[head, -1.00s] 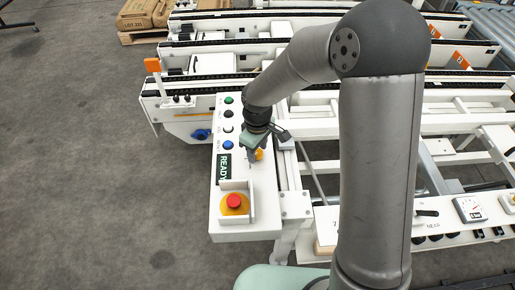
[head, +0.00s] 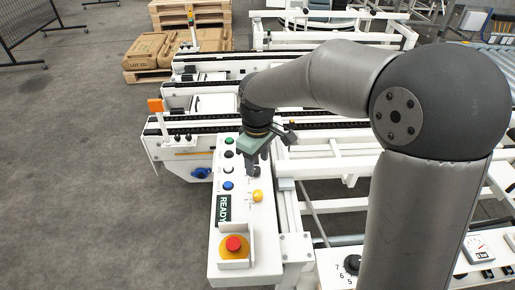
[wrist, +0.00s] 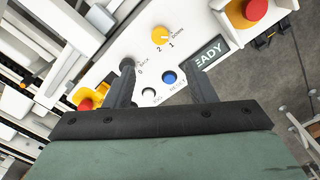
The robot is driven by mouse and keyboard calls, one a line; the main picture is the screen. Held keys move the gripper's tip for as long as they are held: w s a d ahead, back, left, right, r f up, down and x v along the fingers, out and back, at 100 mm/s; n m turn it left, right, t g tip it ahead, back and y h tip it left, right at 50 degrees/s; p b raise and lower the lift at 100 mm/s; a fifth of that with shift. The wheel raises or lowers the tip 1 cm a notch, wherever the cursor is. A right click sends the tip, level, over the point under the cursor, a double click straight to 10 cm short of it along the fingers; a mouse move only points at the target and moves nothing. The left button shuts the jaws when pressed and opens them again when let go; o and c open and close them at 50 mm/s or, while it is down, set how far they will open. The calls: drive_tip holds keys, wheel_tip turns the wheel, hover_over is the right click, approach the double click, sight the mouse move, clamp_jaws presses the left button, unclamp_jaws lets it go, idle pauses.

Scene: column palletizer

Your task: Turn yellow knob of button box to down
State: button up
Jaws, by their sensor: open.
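The white button box (head: 262,240) stands at the left end of the conveyor frame. Its yellow knob (head: 257,196) sits right of the READY display (head: 223,208) and is fully uncovered; it also shows in the wrist view (wrist: 160,35), with small numbers 2 and 1 beside it. Which way the knob points is too small to tell. My gripper (head: 254,168) is open and empty, on the far side of the yellow knob and apart from it. In the wrist view, my gripper's (wrist: 163,78) left fingertip overlaps the lower edge of a black knob (wrist: 127,64); contact cannot be told.
A red emergency stop (head: 233,243) on a yellow base stands in a white guard at the box's near end. Green, black, white and blue buttons (head: 228,185) line the box's left side. White conveyor rails lie beyond and to the right. Open floor lies left.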

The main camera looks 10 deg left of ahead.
wheel_tip(320, 180, up, 4)
drive_tip(key=shift+f, duration=0.1)
idle(0.5)
drive_tip(key=s+d+f+m+p, duration=0.1)
drive_tip(key=s+d+m, duration=1)
drive_tip(key=s+d, duration=0.8)
drive_tip(key=shift+s+f+m+p, duration=0.15)
drive_tip(key=shift+s+m+p, duration=0.15)
drive_tip(key=shift+s+m, duration=0.1)
drive_tip(key=shift+o, duration=0.4)
drive_tip(key=shift+w, duration=0.1)
